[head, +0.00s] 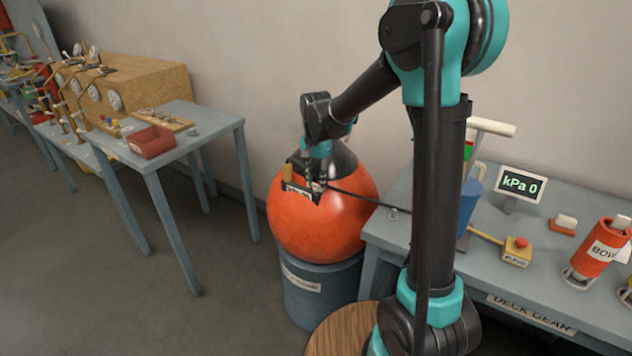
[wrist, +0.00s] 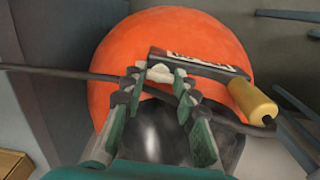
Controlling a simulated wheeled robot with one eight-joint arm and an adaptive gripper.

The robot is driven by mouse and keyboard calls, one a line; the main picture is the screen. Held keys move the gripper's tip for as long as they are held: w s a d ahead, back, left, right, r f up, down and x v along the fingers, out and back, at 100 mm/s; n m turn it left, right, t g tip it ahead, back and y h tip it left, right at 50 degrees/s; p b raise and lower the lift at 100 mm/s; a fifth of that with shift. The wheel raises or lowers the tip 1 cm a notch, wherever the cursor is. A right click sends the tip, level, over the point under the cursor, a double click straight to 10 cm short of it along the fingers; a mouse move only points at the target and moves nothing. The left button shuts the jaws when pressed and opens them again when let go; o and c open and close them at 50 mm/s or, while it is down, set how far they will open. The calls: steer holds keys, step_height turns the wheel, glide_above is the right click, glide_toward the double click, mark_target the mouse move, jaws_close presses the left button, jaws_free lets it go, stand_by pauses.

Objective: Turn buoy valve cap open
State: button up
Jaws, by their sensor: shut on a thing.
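The orange buoy (head: 310,232) with a black top sits on a round blue-grey stand (head: 322,290). In the wrist view the buoy (wrist: 200,38) fills the middle. My gripper (head: 319,182) reaches down onto the buoy's top. In the wrist view my gripper (wrist: 160,78) has its fingertips closed around a small whitish valve cap (wrist: 159,72). The fingers hide much of the cap, so how far it is turned cannot be told. A black label plate (wrist: 198,62) is beside the cap, and a brass cylinder (wrist: 252,101) is to the right.
A dark hose (head: 366,199) runs from the buoy to the right-hand table (head: 380,232), which holds a gauge reading kPa 0 (head: 520,184) and a yellow box with a red button (head: 517,251).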

jaws_close()
steer(key=shift+n, duration=0.3)
steer(key=n, duration=0.3)
steer(key=shift+n, duration=0.4)
steer(key=n, duration=0.4)
steer(key=shift+n, duration=0.3)
steer(key=n, duration=0.4)
steer(key=shift+n, duration=2.4)
